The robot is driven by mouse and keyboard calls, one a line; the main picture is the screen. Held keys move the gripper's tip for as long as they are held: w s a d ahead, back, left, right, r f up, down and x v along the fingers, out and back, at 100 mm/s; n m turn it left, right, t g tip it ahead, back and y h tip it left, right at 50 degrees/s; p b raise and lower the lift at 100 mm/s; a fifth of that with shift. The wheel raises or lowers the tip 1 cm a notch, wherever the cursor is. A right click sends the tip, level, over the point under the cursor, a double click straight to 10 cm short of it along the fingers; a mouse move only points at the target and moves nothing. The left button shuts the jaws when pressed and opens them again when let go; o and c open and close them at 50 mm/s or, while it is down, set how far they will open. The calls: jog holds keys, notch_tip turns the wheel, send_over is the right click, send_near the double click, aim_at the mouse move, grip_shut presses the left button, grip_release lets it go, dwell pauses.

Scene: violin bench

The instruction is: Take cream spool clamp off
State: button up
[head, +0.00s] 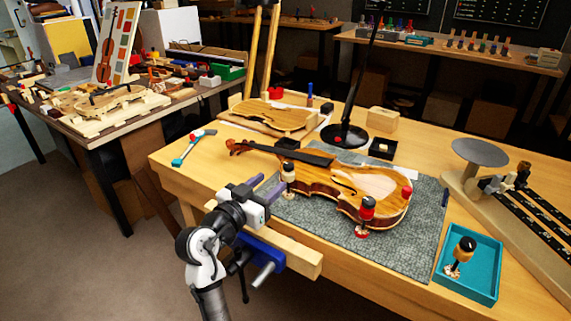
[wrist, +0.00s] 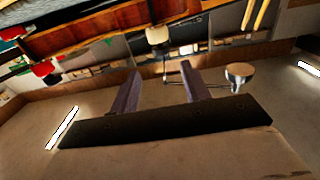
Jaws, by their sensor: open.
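The cream spool clamp (head: 289,177) stands upright at the near edge of the violin body (head: 345,185), close to the neck end. In the wrist view the cream spool clamp (wrist: 157,36) shows above and beyond the gap between the fingers. My gripper (head: 266,188) is open and empty, just left of the clamp and apart from it. Its two purple fingers also show in the wrist view (wrist: 161,88). A red spool clamp (head: 367,209) sits farther right on the same violin edge. The clamp's lower part is partly hidden in the wrist view.
A teal tray (head: 485,286) at the right holds an amber-and-black spool clamp (head: 463,251). The violin lies on a grey mat (head: 405,252). A blue vise (head: 262,252) with wooden jaws is at the bench front, below my gripper. A lamp base (head: 344,136) stands behind the violin.

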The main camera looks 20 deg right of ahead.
aim_at(286, 169)
jog(key=p+x, duration=0.1)
jog(key=x, duration=0.8)
jog(key=shift+w+d+p, duration=0.2)
jog(key=shift+w+p, duration=0.05)
jog(key=shift+p, duration=0.05)
jog(key=shift+c, duration=0.4)
jog(key=c, duration=0.9)
